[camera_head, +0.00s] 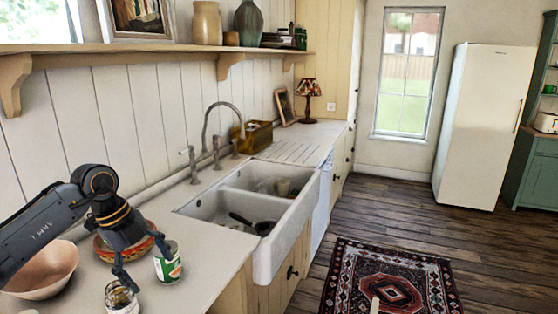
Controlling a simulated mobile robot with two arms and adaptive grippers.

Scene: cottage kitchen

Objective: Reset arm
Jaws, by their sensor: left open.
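My left gripper (140,263) reaches in from the left over the kitchen counter (222,248). It points down with its fingers apart and nothing visible between them. A white and green can (168,263) stands just right of its fingers. A small glass jar (121,298) stands below and in front of it. A reddish round dish (104,250) lies behind the gripper and is partly hidden by it. My right gripper is not in view.
A pinkish bowl (47,272) sits at the left under my arm. A double sink (271,240) with dishes and a tall faucet (209,125) lies to the right. A wall shelf (150,47) runs above.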

